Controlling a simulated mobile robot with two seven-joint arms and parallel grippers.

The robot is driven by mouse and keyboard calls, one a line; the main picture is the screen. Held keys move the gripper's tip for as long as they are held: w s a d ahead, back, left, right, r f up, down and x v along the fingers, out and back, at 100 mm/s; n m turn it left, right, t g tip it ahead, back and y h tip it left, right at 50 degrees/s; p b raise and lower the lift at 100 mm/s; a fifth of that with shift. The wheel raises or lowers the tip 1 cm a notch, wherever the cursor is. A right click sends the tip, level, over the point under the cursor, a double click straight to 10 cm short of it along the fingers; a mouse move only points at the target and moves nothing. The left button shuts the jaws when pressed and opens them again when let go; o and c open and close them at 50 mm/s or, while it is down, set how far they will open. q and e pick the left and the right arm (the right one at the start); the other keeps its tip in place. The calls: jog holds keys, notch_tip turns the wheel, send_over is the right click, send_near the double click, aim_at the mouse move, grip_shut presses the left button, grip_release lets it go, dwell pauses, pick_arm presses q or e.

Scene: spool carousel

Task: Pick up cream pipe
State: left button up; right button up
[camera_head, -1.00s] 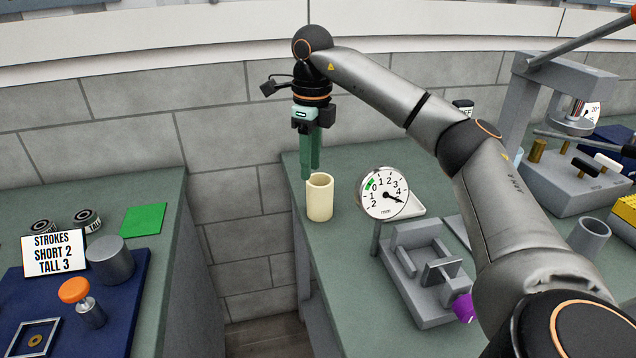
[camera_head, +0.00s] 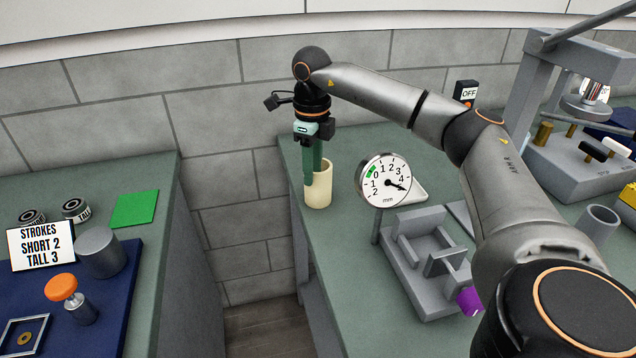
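The cream pipe (camera_head: 320,190) is a short, upright, open-topped tube near the left edge of the right green counter. My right gripper (camera_head: 312,172) points straight down at it with its green fingers. One finger overlaps the pipe's upper left side, and the other ends at its rim. I cannot tell whether that second finger is inside the pipe or behind it, or whether the fingers touch the wall. The finger gap is hard to judge from this angle. The pipe stands on the counter. My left gripper is not in view.
A dial gauge (camera_head: 384,181) stands just right of the pipe. A grey fixture (camera_head: 425,265) with a purple knob (camera_head: 469,300) is nearer. A grey press (camera_head: 525,95) stands at the right. A gap separates this counter from the left one, which holds a strokes sign (camera_head: 41,245).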

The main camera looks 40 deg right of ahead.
aim_at(312, 206)
jog(key=f, duration=0.4)
jog(key=shift+w, duration=0.2)
grip_shut()
dwell(1.2)
